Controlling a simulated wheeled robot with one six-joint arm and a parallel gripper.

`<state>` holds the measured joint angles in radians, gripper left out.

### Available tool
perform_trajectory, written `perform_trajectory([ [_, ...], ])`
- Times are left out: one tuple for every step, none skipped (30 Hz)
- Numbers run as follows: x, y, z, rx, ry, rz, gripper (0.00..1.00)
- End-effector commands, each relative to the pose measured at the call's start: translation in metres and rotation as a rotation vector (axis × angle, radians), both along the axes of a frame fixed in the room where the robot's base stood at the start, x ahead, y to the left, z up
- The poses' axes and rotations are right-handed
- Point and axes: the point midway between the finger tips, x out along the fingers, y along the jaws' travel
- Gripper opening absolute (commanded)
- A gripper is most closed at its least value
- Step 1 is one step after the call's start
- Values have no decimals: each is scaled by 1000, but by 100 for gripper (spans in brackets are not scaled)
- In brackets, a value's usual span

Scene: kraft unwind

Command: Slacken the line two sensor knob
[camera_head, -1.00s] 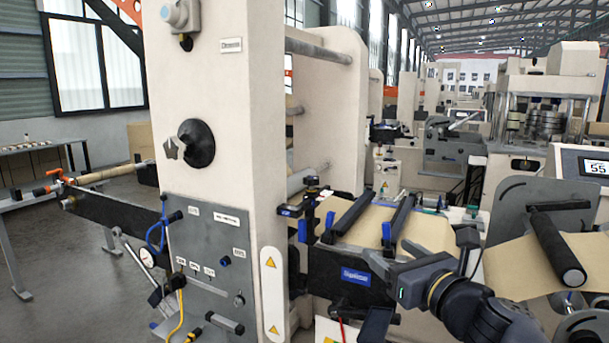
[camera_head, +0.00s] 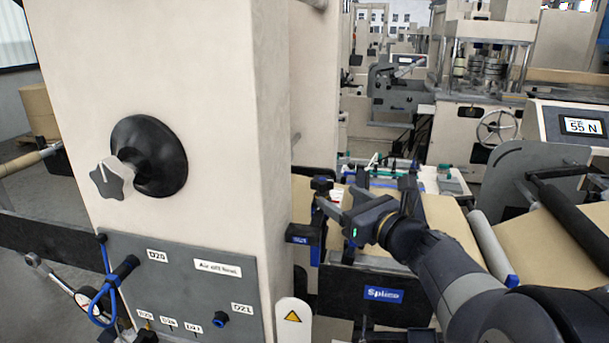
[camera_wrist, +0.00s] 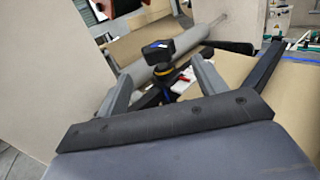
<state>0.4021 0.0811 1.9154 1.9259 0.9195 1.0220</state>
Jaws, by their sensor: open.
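A small black knob (camera_head: 322,184) with a post below it stands at the left end of the splice table, beside the cream machine column. It also shows in the wrist view (camera_wrist: 172,50), with a yellow ring under its black head. I see no label naming it as the line two sensor knob. My gripper (camera_head: 330,197) reaches toward it from the right, and its two fingers are apart and empty. In the wrist view, the knob appears between and beyond the fingertips of my gripper (camera_wrist: 162,72). I cannot tell the remaining gap.
The cream column (camera_head: 190,60) carries a grey star-shaped knob (camera_head: 110,178) on a black round base and a grey valve panel (camera_head: 180,285). Brown kraft web (camera_head: 455,220) lies behind my arm. A display (camera_head: 583,126) reading 55 N stands at the right.

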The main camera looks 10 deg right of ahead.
Motion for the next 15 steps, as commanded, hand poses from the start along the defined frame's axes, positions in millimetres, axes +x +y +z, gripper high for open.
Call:
perform_trajectory([
  [7,4,0,3,4,4,66],
  [11,7,0,2,4,4,66],
  [18,11,0,2,3,6,66],
  [24,12,0,2,4,5,66],
  [29,15,1,2,4,6,66],
  [37,19,1,2,4,5,66],
  [42,22,0,1,5,6,66],
  [47,24,0,2,4,4,66],
  [54,27,1,2,3,5,66],
  [58,29,1,1,4,4,66],
  [63,31,0,2,4,3,66],
  [68,34,1,2,3,4,66],
  [71,35,0,1,4,4,66],
  [74,36,0,1,4,3,66],
  [78,38,1,1,3,1,66],
])
